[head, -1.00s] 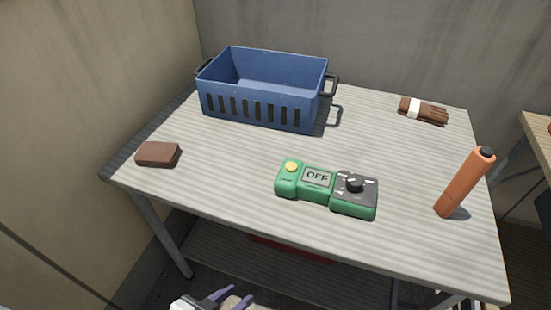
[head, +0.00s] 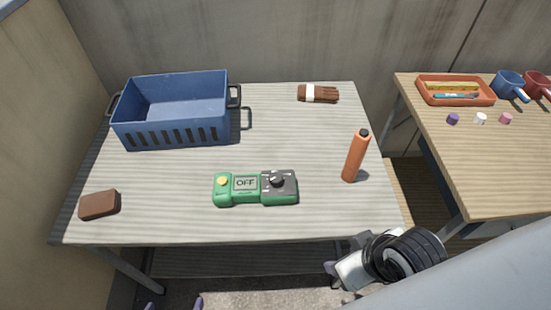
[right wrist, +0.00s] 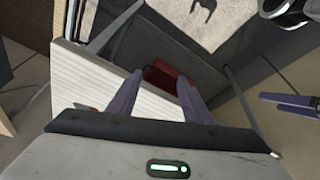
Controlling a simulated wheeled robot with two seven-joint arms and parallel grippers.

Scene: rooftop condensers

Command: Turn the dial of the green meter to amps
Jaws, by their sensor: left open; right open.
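The green meter (head: 255,197) lies flat near the front middle of the grey table in the head view. Its display (head: 245,183) reads OFF, and a yellow button (head: 222,181) sits at its left end. The black dial (head: 277,180) is on the dark panel at its right end; its small markings are too small to read. My left gripper (head: 175,304) barely shows at the bottom edge, its purple fingers apart and empty, well short of the table. My right gripper (right wrist: 157,100) is open and empty in the right wrist view, low and clear of the meter.
A blue crate (head: 170,138) stands at the back left, a brown block (head: 99,204) at the front left. A wooden table (head: 485,175) at right holds an orange tray (head: 455,101) and mugs.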

